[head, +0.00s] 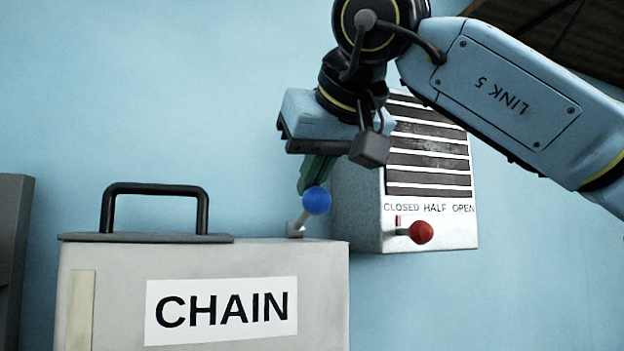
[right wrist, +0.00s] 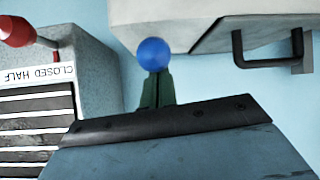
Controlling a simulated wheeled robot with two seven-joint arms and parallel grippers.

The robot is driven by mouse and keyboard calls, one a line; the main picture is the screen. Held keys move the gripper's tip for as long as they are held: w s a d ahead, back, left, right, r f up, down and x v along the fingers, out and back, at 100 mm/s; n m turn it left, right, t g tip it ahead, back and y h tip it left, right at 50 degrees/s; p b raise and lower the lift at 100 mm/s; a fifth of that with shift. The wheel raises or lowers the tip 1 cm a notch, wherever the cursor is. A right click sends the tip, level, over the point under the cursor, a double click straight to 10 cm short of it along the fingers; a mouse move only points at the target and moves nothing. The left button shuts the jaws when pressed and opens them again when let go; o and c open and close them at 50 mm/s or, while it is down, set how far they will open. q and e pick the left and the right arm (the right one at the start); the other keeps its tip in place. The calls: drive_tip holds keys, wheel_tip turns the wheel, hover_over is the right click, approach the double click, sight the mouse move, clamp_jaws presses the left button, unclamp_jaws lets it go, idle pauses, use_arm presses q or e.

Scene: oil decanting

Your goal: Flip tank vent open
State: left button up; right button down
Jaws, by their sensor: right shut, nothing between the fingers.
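The grey tank labelled CHAIN (head: 110,290) stands at the lower left of the head view. A short lever with a blue ball knob (head: 316,201) rises from its top right edge and leans to the right. My right gripper (head: 304,187) points down at the knob, its green fingers shut and empty. Its fingertips are beside or just behind the blue knob; I cannot tell whether they touch. In the right wrist view, the blue knob (right wrist: 154,54) sits right at the ends of the shut fingers (right wrist: 157,88). My left gripper is not in view.
A louvred wall box (head: 355,215) marked CLOSED, HALF, OPEN is close behind and right of the gripper. A black handle (head: 155,189) stands on the tank lid. Blue wall lies behind.

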sight(305, 258)
drive_tip(key=shift+s+d+f+b, duration=0.1)
drive_tip(key=shift+s+f+b, duration=0.05)
drive_tip(key=shift+f+b, duration=0.2)
drive_tip(key=f+t+b, duration=0.2)
drive_tip(key=b, duration=0.2)
drive_tip(key=s+f+t+y+b, duration=0.1)
drive_tip(key=f+t+b, duration=0.1)
drive_tip(key=b, duration=0.3)
drive_tip(key=f+t+y+b, duration=0.1)
drive_tip(key=f+t+b, duration=0.2)
drive_tip(key=b, duration=0.2)
drive_tip(key=shift+s+d+f, duration=0.1)
drive_tip(key=shift+s+d, duration=0.1)
drive_tip(key=shift+s, duration=0.1)
drive_tip(key=shift+f+b, duration=0.4)
drive_tip(key=shift+b, duration=0.2)
drive_tip(key=shift+w+a+f+b, duration=0.1)
drive_tip(key=shift+w+f+b, duration=0.15)
drive_tip(key=shift+f+b, duration=0.35)
drive_tip(key=shift+f, duration=0.2)
drive_tip(key=shift+r, duration=0.1)
